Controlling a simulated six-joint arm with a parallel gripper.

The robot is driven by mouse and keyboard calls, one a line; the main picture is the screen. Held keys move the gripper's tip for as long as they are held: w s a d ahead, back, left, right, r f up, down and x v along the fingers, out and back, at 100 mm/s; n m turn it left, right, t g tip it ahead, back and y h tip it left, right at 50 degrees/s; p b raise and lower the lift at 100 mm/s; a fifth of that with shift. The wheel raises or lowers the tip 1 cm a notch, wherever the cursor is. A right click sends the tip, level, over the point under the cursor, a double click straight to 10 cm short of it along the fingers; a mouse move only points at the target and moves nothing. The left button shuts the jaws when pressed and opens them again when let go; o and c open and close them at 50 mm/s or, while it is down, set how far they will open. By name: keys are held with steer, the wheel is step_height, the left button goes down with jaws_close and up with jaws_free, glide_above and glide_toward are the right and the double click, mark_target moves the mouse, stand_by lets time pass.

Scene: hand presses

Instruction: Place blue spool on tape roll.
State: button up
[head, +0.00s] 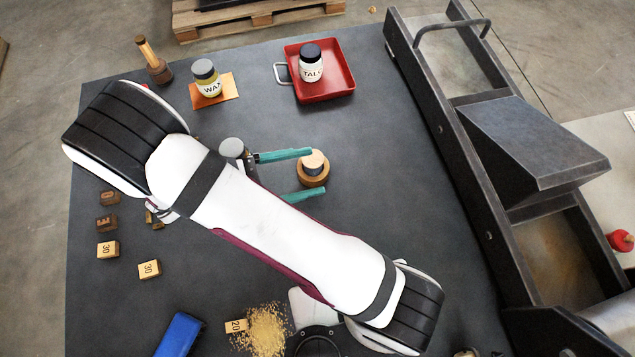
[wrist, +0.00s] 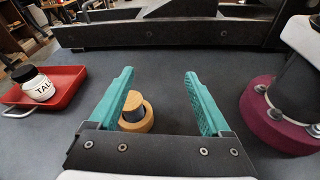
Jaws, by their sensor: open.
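The blue spool (head: 313,159), with a pale wooden top and a dark bluish middle, stands upright on the tan tape roll (head: 313,181). In the wrist view the spool (wrist: 138,109) sits over the ring of the tape roll (wrist: 142,126), nearer the left finger. Its lower end is hidden, so I cannot tell how deep it sits in the roll. My gripper (head: 314,171) is open, its teal fingers spread on either side of the spool in the head view. Nothing is held between the fingers in the wrist view (wrist: 160,80).
A red tray (head: 337,79) with a TALC jar (head: 311,65) and a WAX jar (head: 207,77) on an orange card stand at the back. Wooden blocks (head: 108,249) lie left, a blue object (head: 180,335) in front. A dark metal frame (head: 470,190) bounds the right.

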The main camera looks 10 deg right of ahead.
steer(key=s+d+r+m+g+y, duration=0.5)
steer(key=s+r+m+g+y, duration=0.15)
steer(key=m, duration=0.35)
steer(key=s+a+r+m+t+y, duration=0.3)
steer(key=s+r+m+t+y, duration=0.1)
steer(key=m+y, duration=0.6)
steer(key=s+m+t, duration=0.1)
steer(key=m, duration=0.2)
steer(key=shift+s, duration=0.3)
